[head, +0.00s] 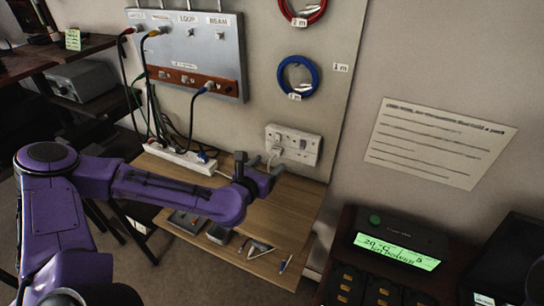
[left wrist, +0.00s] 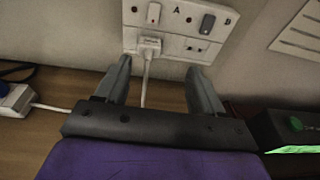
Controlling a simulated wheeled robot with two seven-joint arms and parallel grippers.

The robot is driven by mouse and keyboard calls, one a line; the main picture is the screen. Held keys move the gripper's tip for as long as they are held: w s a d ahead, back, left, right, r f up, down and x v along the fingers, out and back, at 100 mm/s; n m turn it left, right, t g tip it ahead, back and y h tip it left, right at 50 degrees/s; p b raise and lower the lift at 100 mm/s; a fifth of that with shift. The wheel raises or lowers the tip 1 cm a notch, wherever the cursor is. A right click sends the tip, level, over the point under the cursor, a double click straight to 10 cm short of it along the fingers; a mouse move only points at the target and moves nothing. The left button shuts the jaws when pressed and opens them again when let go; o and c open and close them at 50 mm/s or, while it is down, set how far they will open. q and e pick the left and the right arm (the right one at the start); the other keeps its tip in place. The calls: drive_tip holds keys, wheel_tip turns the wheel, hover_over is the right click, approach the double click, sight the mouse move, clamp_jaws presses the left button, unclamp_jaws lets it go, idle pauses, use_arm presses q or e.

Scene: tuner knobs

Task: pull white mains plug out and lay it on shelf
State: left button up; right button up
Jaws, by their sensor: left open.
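The white mains plug (left wrist: 149,46) sits in the left socket of the white double wall socket (left wrist: 185,20), with its white cable hanging down. The socket also shows in the head view (head: 293,145), low on the wall panel. My left gripper (left wrist: 160,82) is open and empty, its two fingers pointing at the socket, one on each side of the plug and cable, apart from both. In the head view my left gripper (head: 262,172) is just below and left of the socket. The wooden shelf (head: 262,222) lies below it. My right gripper is not in view.
A white power strip (head: 180,155) with cables lies on the shelf's left. Small tools (head: 259,248) and dark boxes (head: 218,233) lie near its front. A metal switch panel (head: 190,55) hangs above. A lit green display (head: 396,250) stands at the right.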

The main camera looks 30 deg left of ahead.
sight(274, 153)
use_arm(q)
drive_tip(key=w, duration=0.2)
drive_tip(key=w+a+f+p, duration=0.1)
drive_tip(key=w, duration=0.1)
drive_tip(key=w+a, duration=0.1)
drive_tip(key=w, duration=0.2)
drive_tip(key=shift+a+f, duration=0.1)
drive_tip(key=shift+f, duration=0.15)
drive_tip(key=shift+w+d+p, duration=0.2)
drive_tip(key=shift+w+p, duration=0.1)
drive_tip(key=shift+w, duration=0.1)
drive_tip(key=c, duration=1.1)
drive_tip(key=shift+s, duration=0.1)
